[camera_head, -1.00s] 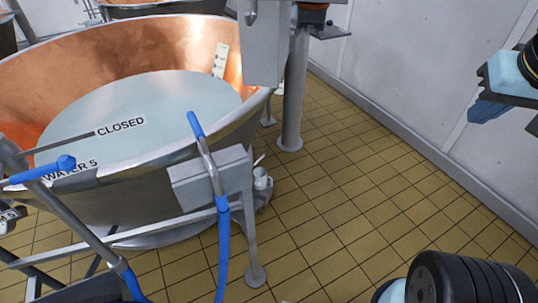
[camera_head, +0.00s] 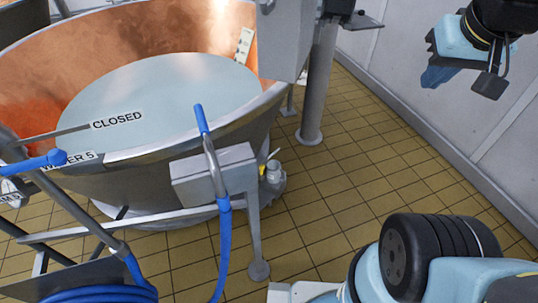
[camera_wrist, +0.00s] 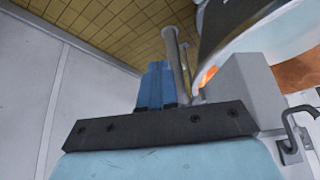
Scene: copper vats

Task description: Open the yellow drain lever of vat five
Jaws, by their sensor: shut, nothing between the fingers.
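Vat five is the large copper-lined vat (camera_head: 160,160) at left in the head view, with pale liquid inside. A "CLOSED" sign (camera_head: 117,120) and a "WATER 5" label (camera_head: 70,160) show at its front. A small yellow lever (camera_head: 263,170) sits by the drain fitting (camera_head: 273,173) low at the vat's right side, partly hidden behind a grey box. My gripper (camera_head: 432,80) is at upper right, well apart from the lever and higher, near the wall. Its blue fingers (camera_wrist: 156,85) are shut and empty in the wrist view.
A grey box on a post (camera_head: 215,172) and a blue-handled hose (camera_head: 210,145) stand in front of the drain. A grey column (camera_head: 318,85) stands behind. Tiled floor (camera_head: 370,165) between vat and wall (camera_head: 430,60) is open.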

